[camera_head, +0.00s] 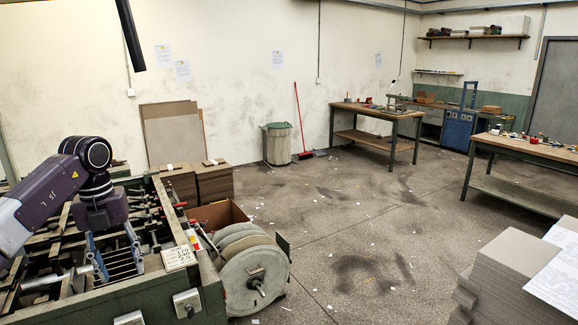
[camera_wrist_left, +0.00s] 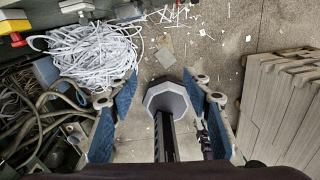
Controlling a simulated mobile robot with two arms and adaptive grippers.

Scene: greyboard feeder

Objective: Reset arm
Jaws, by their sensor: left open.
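My left arm comes in from the left in the head view, and its gripper (camera_head: 119,268) points down over the green greyboard feeder (camera_head: 130,300). The two fingers are spread apart. In the left wrist view the gripper (camera_wrist_left: 161,98) shows two blue finger pads set wide apart with nothing held between them. A dark post with a grey eight-sided end (camera_wrist_left: 170,98) shows between the fingers; I cannot tell how far below it is. My right gripper is in neither view.
Large grey discs (camera_head: 254,278) stand at the feeder's right side. Greyboard stacks (camera_head: 515,275) are at the lower right. White paper strips (camera_wrist_left: 90,55) lie heaped in the wrist view. A bin (camera_head: 277,143) and workbenches (camera_head: 378,112) stand farther back. The middle floor is open, with scraps.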

